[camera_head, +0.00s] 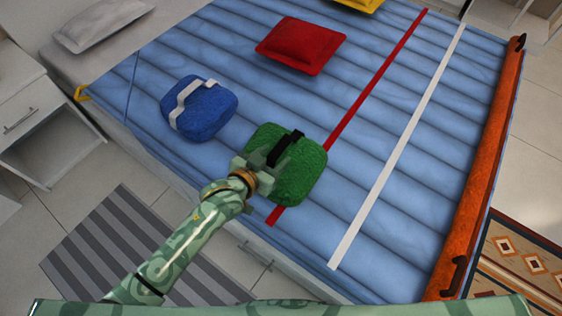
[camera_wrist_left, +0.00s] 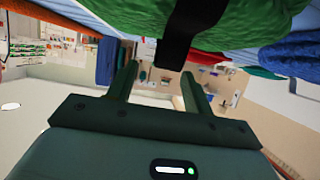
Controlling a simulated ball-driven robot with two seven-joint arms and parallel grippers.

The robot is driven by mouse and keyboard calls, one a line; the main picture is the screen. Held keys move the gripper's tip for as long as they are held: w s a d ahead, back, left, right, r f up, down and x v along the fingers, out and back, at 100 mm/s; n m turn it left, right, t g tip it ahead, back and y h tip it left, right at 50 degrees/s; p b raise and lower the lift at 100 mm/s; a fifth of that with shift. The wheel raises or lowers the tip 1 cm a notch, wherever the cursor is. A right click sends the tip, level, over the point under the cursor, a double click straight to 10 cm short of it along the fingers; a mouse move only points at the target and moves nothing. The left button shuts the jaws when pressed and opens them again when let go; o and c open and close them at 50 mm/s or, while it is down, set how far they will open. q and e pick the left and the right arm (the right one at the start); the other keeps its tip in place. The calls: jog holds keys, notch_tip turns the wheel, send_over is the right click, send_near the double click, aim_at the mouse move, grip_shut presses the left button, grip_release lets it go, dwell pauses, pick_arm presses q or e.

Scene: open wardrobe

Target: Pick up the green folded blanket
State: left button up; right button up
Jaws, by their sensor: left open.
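The green folded blanket (camera_head: 306,178) lies on the blue bed, with a black strap (camera_head: 287,146) standing up on its top. My left gripper (camera_head: 278,158) is at the blanket's left side, over its top and close to the strap. In the left wrist view the gripper (camera_wrist_left: 160,82) is open. There the black strap (camera_wrist_left: 182,38) reaches in between the two fingers, and the green blanket (camera_wrist_left: 235,25) lies just beyond them. I see no finger closed on the strap. My right gripper is not in view.
A blue folded blanket with a white strap (camera_head: 205,112) lies left of the green one. A red cushion (camera_head: 300,45) lies further back. Red and white stripes (camera_head: 400,150) cross the bed (camera_head: 400,225). An orange roll (camera_head: 487,170) lines the right edge. A white nightstand (camera_head: 45,120) stands left.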

aim_at(279, 148)
pick_arm(q)
jog(key=b+x, duration=0.1)
jog(key=x, duration=0.1)
jog(key=b+x, duration=0.2)
jog(key=shift+w+a+f, duration=0.1)
jog(key=shift+w+f, duration=0.2)
jog(key=shift+w, duration=0.1)
jog(key=shift+w+d, duration=0.2)
jog(key=shift+w, duration=0.15)
jog(key=shift+r, duration=0.2)
jog(key=shift+c, duration=0.3)
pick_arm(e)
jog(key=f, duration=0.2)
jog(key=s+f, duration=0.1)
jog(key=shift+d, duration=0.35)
pick_arm(q)
grip_shut()
